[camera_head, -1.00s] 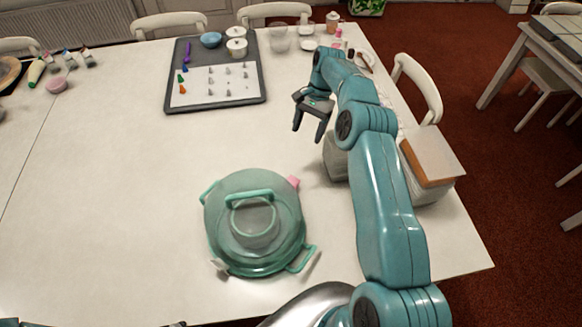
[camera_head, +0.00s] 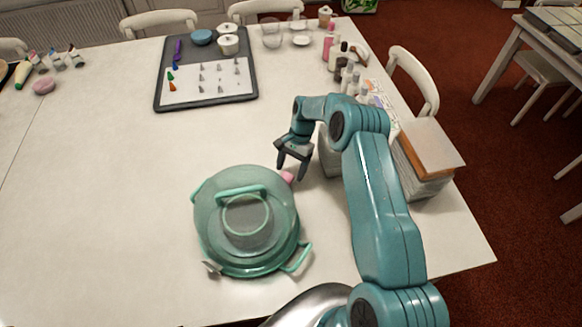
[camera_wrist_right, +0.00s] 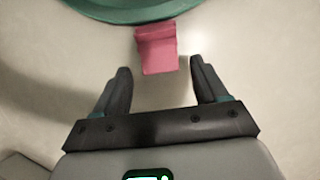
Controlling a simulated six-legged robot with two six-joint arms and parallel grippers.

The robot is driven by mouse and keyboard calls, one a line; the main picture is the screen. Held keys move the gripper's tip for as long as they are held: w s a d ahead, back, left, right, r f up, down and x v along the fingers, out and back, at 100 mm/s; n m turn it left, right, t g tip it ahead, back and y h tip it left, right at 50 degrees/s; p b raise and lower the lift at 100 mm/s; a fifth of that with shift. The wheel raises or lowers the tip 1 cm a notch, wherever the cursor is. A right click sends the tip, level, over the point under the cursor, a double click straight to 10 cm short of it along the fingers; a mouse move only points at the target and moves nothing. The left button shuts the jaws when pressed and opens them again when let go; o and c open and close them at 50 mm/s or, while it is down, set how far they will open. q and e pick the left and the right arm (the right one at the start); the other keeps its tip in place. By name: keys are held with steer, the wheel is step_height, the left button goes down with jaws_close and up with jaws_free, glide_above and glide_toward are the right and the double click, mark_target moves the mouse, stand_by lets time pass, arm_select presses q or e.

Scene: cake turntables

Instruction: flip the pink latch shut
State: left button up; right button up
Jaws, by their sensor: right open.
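A round translucent green cake carrier (camera_head: 246,222) with a green top handle stands on the white table. Its pink latch (camera_head: 288,177) sticks out at the rim on the upper right. In the right wrist view the pink latch (camera_wrist_right: 157,49) lies ahead of and between the fingertips, beside the green rim (camera_wrist_right: 130,10). My right gripper (camera_head: 292,170) is open and empty, close by the latch; it also shows in the right wrist view (camera_wrist_right: 160,80). I cannot tell whether it touches the latch. My left gripper is not in view.
A grey tray (camera_head: 247,93) with piping tips and bowls lies at the back. Several bottles (camera_head: 348,75) and a wood-topped stack (camera_head: 432,150) stand along the right edge. The table left of the carrier is clear.

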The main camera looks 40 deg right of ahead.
steer(key=shift+d+f, duration=0.1)
steer(key=c, duration=1.1)
steer(key=shift+o, duration=0.2)
steer(key=shift+a+r+h+p, duration=0.4)
steer(key=shift+r+h+p, duration=0.05)
steer(key=shift+r+h, duration=0.15)
steer(key=shift+s+a+r+t+h, duration=0.2)
steer(key=shift+a+t+h, duration=0.2)
steer(key=shift+h, duration=0.3)
steer(key=shift+w+d, duration=0.1)
steer(key=o, duration=1.1)
steer(key=shift+c, duration=0.2)
